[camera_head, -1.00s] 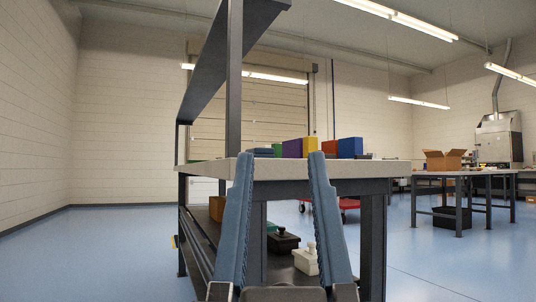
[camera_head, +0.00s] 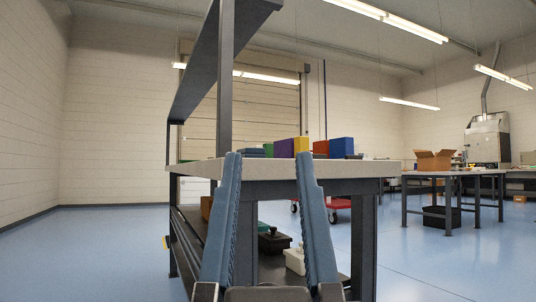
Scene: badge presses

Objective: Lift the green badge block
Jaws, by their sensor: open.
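A row of coloured blocks stands on the workbench top (camera_head: 345,186). A narrow green block (camera_head: 268,150), seemingly the green badge block, shows just left of a purple block (camera_head: 284,148); most of it is hidden. My gripper (camera_head: 268,156) is open and empty, its two blue fingers pointing up in front of the bench's near edge. In the picture the green block appears between the fingertips, but farther back. I see no contact with any block.
Yellow (camera_head: 301,146), red (camera_head: 321,149) and blue (camera_head: 341,147) blocks stand to the right. A dark post (camera_head: 224,90) rises from the bench at left. A lower shelf holds a black item (camera_head: 273,241) and a white one (camera_head: 294,261). Open floor lies at left.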

